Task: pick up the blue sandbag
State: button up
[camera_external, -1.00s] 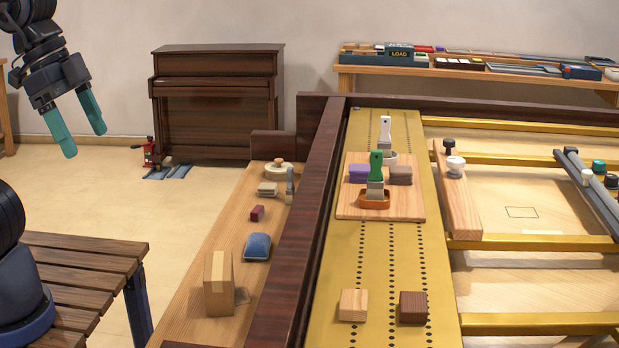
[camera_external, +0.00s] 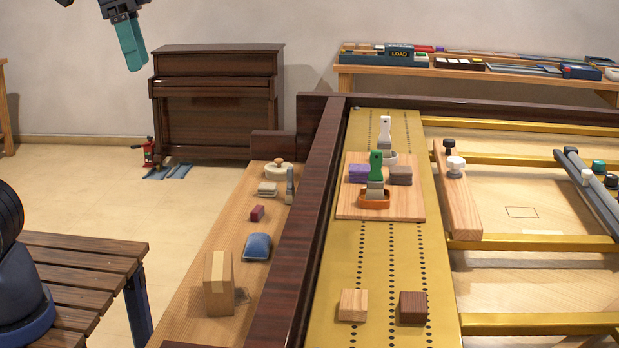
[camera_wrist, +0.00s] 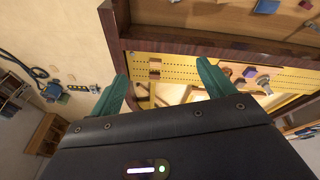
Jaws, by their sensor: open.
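The blue sandbag (camera_external: 257,246) is a small, rounded blue cushion lying on the wooden ledge (camera_external: 195,325), between the cardboard box and a dark red block. A small blue shape (camera_wrist: 267,6) at the top edge of the wrist view may be the sandbag, but it is cut off. My gripper (camera_external: 130,45) hangs in the air at the upper left, well above and far from the sandbag. One teal finger shows clearly there. In the wrist view, both teal fingers of my gripper (camera_wrist: 162,74) are spread wide with nothing between them.
The cardboard box (camera_external: 218,284) stands in front of the sandbag, and the dark red block (camera_external: 257,213) lies behind it. A tall dark wood rail (camera_external: 302,235) runs along the ledge's right side. A slatted bench (camera_external: 85,268) stands at left. Open floor lies between bench and ledge.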

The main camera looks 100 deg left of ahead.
jog(key=w+a+r+n+g, duration=0.1)
jog(key=w+a+r+n, duration=0.1)
jog(key=w+a, duration=0.3)
jog(key=w+a+r+n+g, duration=0.1)
jog(key=w+a+n, duration=0.15)
jog(key=a, duration=0.45)
jog(key=n+h, duration=0.4)
jog(key=n, duration=0.7)
send_over(258, 235)
jog(key=s+a, duration=0.1)
jog(key=a, duration=0.2)
notch_tip(258, 235, down, 52)
jog(key=shift+g, duration=0.4)
jog(key=x, duration=0.5)
jog(key=shift+s+f, duration=0.1)
jog(key=shift+f, duration=0.1)
jog(key=shift+w+x, duration=0.2)
jog(key=shift+x, duration=1.2)
jog(key=shift+w+x, duration=0.2)
jog(key=shift+x, duration=1.2)
jog(key=shift+a, duration=0.1)
jog(key=shift+c, duration=0.4)
